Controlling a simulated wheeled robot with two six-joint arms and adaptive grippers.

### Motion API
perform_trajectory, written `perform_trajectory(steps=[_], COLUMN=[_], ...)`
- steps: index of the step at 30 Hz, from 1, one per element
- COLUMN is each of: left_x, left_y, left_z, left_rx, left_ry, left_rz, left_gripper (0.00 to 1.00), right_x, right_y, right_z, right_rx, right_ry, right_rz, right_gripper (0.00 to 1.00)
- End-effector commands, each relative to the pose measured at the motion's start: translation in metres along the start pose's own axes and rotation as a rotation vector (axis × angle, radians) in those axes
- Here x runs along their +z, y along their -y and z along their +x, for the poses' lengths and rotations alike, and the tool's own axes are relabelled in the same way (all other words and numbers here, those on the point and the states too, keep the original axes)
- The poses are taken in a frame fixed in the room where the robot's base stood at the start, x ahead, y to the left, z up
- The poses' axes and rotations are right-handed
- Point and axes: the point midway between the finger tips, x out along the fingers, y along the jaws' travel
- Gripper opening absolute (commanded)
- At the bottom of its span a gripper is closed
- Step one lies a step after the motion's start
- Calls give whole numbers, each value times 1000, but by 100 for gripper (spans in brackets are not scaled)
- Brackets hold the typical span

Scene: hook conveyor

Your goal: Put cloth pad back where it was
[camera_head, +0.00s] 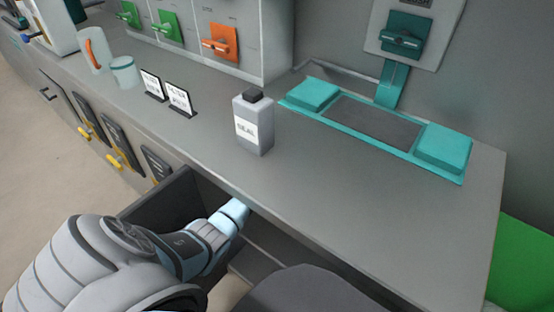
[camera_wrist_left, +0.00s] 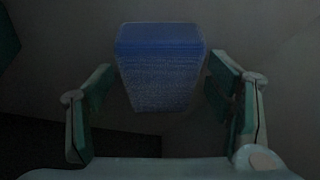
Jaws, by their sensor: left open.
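The blue cloth pad (camera_wrist_left: 160,65) is in the left wrist view, a block with a textured near face, inside a dark space. My left gripper (camera_wrist_left: 161,80) is open, with one finger on each side of the pad. A gap shows at the left finger; the right finger is close, and contact there is unclear. In the head view my left gripper (camera_head: 235,210) reaches down at the counter's front edge, by an open drawer (camera_head: 165,205). I cannot clearly tell the pad from the light-blue hand there. My right gripper is not in view.
A grey bottle (camera_head: 254,128) labelled SEAL stands on the counter (camera_head: 330,215). Behind it is a teal-framed station (camera_head: 290,104) with a dark mat. Two label cards (camera_head: 179,99) and a cup (camera_head: 124,72) stand at left. The counter's front right is clear.

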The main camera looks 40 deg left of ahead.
Motion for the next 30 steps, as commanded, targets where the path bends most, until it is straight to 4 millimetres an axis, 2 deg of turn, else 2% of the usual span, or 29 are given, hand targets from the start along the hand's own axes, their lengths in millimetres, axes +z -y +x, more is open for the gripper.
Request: perform_trajectory(steps=[7, 10, 14, 21, 25, 30], left_x=[-2, -3, 28, 86, 104, 110], left_y=[0, 0, 0, 0, 0, 0], left_z=[-7, -18, -34, -55, -60, -61], left_rx=[0, 0, 0, 1, 0, 0], left_ry=[0, 0, 4, 3, 1, 0], left_rz=[0, 0, 1, 0, 0, -1], left_gripper=[74, 74, 74, 74, 74, 74], right_x=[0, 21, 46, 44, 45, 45], right_y=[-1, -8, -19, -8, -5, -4], right_z=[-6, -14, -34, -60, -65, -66], right_rx=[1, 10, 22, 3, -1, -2], right_ry=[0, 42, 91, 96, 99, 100], right_rz=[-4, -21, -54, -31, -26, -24], right_gripper=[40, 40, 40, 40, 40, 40])
